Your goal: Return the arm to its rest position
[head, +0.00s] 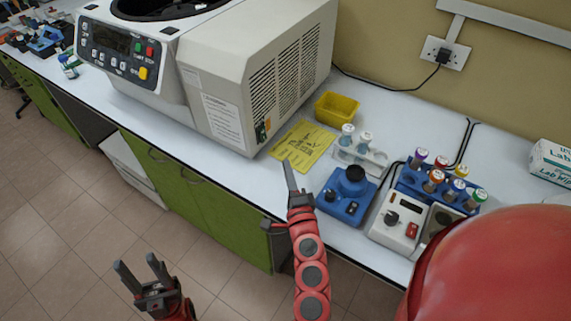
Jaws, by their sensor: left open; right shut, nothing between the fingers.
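My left gripper (141,279) is at the bottom left, over the tiled floor in front of the bench. Its two dark fingers stand apart and nothing is between them. My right gripper (289,172) reaches up in the middle, over the front edge of the white bench (166,133). Its fingers are together and empty, pointing toward the yellow sheet. The red arm behind it comes up from the bottom edge. A large red rounded part of mine fills the lower right and hides part of the bench.
A large centrifuge (222,105) stands on the bench. Right of it are a yellow sheet (303,144), a yellow tray (336,109), a clear rack (359,160) with two vials, a blue mixer (345,196), a white device (398,219) and a blue rack (416,184) of capped tubes.

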